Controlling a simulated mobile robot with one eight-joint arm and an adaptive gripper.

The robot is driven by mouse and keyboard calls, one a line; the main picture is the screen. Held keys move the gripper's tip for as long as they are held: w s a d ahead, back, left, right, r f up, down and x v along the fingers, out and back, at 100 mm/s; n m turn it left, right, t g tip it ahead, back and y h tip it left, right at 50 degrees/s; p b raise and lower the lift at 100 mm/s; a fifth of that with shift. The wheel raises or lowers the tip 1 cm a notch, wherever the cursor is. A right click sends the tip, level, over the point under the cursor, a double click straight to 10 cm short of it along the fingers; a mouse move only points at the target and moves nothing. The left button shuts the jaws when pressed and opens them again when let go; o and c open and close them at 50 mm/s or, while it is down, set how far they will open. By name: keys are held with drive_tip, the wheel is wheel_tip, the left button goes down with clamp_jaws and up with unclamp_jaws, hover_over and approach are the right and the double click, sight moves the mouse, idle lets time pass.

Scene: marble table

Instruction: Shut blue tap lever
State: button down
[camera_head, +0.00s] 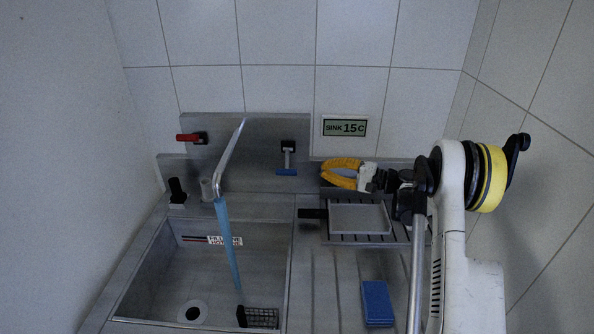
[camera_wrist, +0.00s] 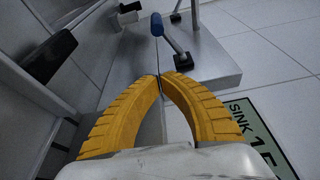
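The blue tap lever (camera_head: 287,172) hangs down from a black mount (camera_head: 288,145) on the steel panel behind the sink. Its blue end also shows in the wrist view (camera_wrist: 157,24), just beyond my fingertips. My gripper (camera_head: 324,172) has yellow fingers and sits to the right of the lever in the head view, with a gap between them. In the wrist view the fingertips (camera_wrist: 161,78) meet, with nothing between them. A bent metal spout (camera_head: 229,158) stands over the basin (camera_head: 150,280), and a bluish stream (camera_head: 228,245) runs down from it.
A red lever (camera_head: 188,137) is on the panel's left. A grey tray (camera_head: 360,218) with a black handle sits on the rack below my gripper. A blue block (camera_head: 377,302) lies on the drainboard. A black basket (camera_head: 260,317) is in the basin. A SINK 15C sign (camera_head: 345,127) is on the wall.

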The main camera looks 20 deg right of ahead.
sight(286, 164)
drive_tip(key=w+a+b, duration=0.2)
drive_tip(key=a+b, duration=0.2)
drive_tip(key=a, duration=0.5)
drive_tip(key=shift+w, duration=0.15)
drive_tip(key=shift+s+a+r+m+p, duration=0.2)
drive_tip(key=shift+s+r+m+p, duration=0.3)
drive_tip(key=shift+m, duration=0.5)
idle(0.4)
drive_tip(key=r+m+g+p, duration=0.1)
drive_tip(key=r+m+h+p, duration=0.1)
drive_tip(key=m, duration=0.1)
drive_tip(key=shift+s+a+r+g, duration=0.15)
drive_tip(key=shift+s+g, duration=0.15)
drive_tip(key=shift+g, duration=0.1)
wheel_tip(286, 164, up, 3)
drive_tip(key=m+g+p, duration=0.1)
drive_tip(key=m+p, duration=0.1)
drive_tip(key=m, duration=0.1)
drive_tip(key=shift+m+g+p, duration=0.3)
drive_tip(key=shift+m+g, duration=0.1)
drive_tip(key=shift+r, duration=0.2)
